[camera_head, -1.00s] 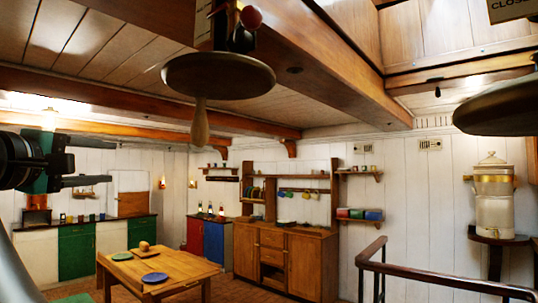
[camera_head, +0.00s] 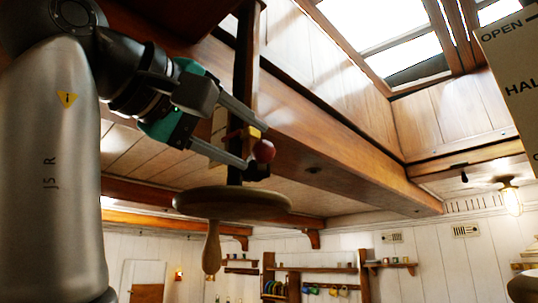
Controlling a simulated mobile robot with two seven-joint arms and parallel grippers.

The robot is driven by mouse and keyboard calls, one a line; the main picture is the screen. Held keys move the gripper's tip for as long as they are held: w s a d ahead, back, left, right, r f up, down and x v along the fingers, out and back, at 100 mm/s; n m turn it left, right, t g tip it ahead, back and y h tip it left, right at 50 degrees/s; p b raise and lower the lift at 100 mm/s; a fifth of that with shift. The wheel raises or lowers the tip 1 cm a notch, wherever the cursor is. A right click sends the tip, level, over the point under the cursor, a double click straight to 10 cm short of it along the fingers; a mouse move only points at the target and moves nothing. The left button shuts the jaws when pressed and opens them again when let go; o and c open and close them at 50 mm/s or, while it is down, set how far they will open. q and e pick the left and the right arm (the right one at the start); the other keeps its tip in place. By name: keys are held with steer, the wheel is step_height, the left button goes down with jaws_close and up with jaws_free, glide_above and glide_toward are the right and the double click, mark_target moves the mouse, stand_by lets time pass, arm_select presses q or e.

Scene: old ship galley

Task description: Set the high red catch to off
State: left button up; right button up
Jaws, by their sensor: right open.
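One finger lies above and one below, with the tips at the knob and yellow piece. I cannot tell whether they touch it. The catch's setting cannot be read.
The wooden disc (camera_head: 215,202) with a hanging handle (camera_head: 212,248) is just below the gripper. A heavy beam (camera_head: 330,165) runs behind. A lettered board (camera_head: 512,85) stands at the right edge. Wall shelves (camera_head: 325,270) are far back.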

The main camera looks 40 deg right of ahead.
steer(key=p+x, duration=0.2)
steer(key=x, duration=0.6)
jaws_close()
stand_by(1.3)
